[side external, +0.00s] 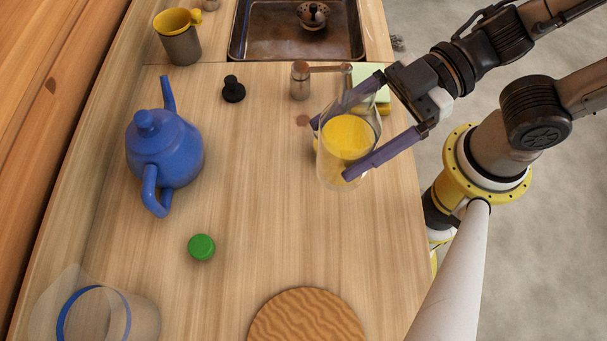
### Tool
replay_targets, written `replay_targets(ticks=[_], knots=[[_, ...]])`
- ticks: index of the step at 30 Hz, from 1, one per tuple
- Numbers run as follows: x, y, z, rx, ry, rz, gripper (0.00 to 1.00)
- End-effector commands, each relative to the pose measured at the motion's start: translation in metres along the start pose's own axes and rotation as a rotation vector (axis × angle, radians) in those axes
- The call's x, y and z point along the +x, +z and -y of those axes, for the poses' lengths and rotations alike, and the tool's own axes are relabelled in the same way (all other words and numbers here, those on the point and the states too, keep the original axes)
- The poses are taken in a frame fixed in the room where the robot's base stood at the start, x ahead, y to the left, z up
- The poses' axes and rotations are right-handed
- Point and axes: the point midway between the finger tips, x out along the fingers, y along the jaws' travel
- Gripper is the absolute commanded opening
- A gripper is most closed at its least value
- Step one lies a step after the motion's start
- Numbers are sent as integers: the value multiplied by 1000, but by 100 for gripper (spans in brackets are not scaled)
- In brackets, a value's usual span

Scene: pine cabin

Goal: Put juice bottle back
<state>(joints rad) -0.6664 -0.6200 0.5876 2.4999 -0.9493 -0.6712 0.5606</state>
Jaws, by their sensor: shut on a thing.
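A clear container with yellow contents (348,136), which looks like the juice bottle, is at the right side of the counter. My gripper (331,150) is shut on it, with one purple finger on its far side and one on its near side. Its base is hard to see, so I cannot tell whether it touches the counter. A green cap (201,247) lies on the counter to the lower left, apart from the container.
A blue teapot (160,150) stands left. A metal grinder (300,81) and a black stopper-like piece (233,90) stand behind. A sink (297,50) and yellow-rimmed mug (180,38) are farther back. A clear jug (105,312) and wavy round board (305,318) are in front. The counter's middle is clear.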

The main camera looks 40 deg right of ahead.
Motion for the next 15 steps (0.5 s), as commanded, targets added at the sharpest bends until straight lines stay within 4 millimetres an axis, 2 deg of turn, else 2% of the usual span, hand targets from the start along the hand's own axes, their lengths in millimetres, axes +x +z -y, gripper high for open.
replay_targets(ticks=[9,15], knots=[[45,20,-6,1,-3,-2,0],[63,30,-9,-1,-1,-4,0]])
